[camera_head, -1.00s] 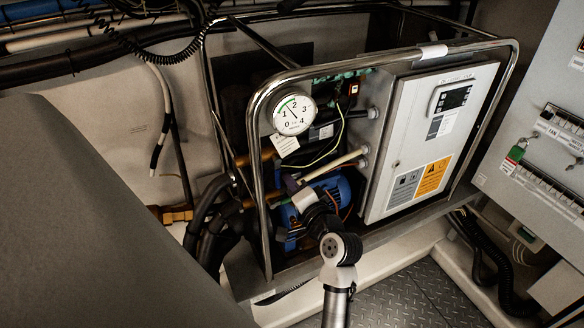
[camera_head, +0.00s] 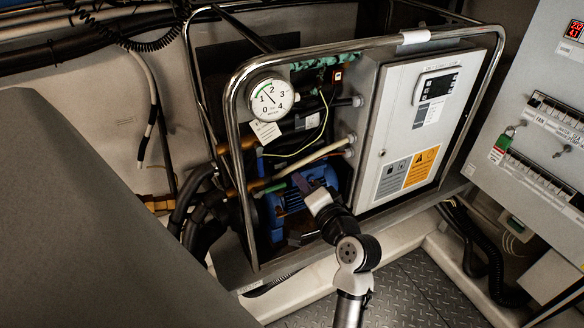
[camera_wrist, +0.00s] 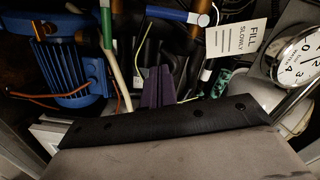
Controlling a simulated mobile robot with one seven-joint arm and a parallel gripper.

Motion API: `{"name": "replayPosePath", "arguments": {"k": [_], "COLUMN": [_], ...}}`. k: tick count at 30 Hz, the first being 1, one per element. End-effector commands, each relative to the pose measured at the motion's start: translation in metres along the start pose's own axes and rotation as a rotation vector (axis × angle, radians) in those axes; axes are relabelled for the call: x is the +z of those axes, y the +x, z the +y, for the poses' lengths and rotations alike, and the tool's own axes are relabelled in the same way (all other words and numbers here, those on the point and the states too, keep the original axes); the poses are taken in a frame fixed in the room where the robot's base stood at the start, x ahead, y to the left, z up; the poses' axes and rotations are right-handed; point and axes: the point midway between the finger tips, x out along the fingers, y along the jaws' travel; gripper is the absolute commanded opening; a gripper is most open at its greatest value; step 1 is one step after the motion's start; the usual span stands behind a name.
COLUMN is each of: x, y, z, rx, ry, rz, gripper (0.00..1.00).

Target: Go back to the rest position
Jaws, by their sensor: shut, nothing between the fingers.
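My gripper (camera_head: 301,183) reaches into the open left part of the chiller frame (camera_head: 252,205), in front of the blue motor (camera_head: 290,208). Its purple fingers also show in the wrist view (camera_wrist: 158,88), close together with nothing held. Behind them in that view are pipes and cables. The blue motor (camera_wrist: 75,72) is at the left there. What lies directly below the fingers is hidden by my own wrist.
A round gauge (camera_head: 270,97) with a paper tag (camera_head: 265,133) hangs at the frame's upper left. A grey control box (camera_head: 425,130) fills its right side. A switch panel (camera_head: 545,120) stands at the far right. Metal rails surround the opening. Checker-plate floor (camera_head: 410,290) is bare at the front.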

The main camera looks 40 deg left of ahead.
Motion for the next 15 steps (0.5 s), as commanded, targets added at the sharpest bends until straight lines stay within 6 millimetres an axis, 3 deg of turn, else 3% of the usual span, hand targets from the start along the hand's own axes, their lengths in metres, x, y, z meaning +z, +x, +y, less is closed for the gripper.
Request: {"name": "replayPosePath", "arguments": {"k": [6, 15], "x": [0.0, 0.0], "y": [-0.035, -0.044], "z": [0.002, 0.0], "rx": [0.001, 0.0], "ry": [0.001, 0.0], "rz": [0.002, 0.0], "gripper": [0.0, 0.0]}}
